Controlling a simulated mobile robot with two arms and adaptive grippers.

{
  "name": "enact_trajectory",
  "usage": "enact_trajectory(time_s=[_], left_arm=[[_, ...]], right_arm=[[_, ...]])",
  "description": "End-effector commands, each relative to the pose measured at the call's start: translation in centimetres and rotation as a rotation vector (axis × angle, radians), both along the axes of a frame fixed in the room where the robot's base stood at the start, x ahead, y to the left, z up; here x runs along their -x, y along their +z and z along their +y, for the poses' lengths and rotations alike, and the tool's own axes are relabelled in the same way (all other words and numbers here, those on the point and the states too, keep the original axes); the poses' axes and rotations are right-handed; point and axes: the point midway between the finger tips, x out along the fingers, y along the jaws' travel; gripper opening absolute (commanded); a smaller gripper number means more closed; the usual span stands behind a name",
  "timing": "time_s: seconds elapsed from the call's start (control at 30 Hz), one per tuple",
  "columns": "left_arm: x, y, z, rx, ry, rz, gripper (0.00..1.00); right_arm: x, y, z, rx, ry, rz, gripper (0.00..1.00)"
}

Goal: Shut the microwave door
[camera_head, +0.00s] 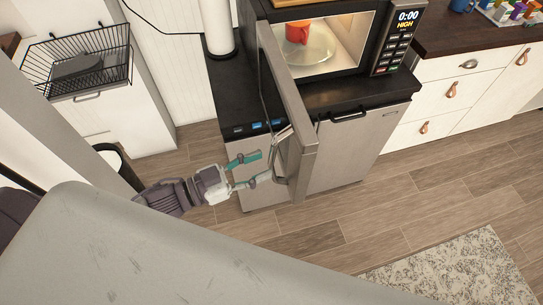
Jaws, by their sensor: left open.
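The microwave (378,42) sits on a dark counter at the top of the head view, its lit inside showing. Its door (299,130) stands wide open, swung out toward me and hinged at the left side. A red mug (297,32) is inside on the glass plate. My left gripper (257,168) is open with teal fingers, left of the door's outer end and close to its handle side. I cannot tell whether a finger touches the door. My right gripper is not in view.
A grey cabinet (350,148) stands below the microwave. A white paper roll (217,28) stands left of it on the counter. A black wire basket (80,62) is at the far left. White drawers (440,95) run to the right. Wood floor (400,185) and a patterned rug (455,270) lie clear in front.

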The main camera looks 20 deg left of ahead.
Motion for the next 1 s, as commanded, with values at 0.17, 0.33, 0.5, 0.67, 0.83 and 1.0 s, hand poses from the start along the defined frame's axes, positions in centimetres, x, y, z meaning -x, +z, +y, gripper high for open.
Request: enact_trajectory(time_s=[0.17,0.33,0.5,0.67,0.83,1.0], left_arm=[[-1.8,0.2,-1.9,0.0,0.002,-0.001,0.43],[-2.5,0.1,-2.7,-0.001,0.0,-0.001,0.43],[-2.6,0.0,-2.8,-0.001,0.0,0.001,0.43],[-2.6,0.0,-2.7,-0.001,0.0,0.0,0.37],[-2.6,0.0,-2.7,-0.001,0.0,0.0,0.08],[-2.6,0.0,-2.7,-0.001,0.0,0.0,0.0]], right_arm=[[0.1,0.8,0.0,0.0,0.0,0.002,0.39],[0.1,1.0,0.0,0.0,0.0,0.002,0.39],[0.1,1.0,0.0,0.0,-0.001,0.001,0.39],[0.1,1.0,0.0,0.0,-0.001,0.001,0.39],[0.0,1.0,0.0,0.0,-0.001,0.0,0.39],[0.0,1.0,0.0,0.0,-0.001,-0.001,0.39]])
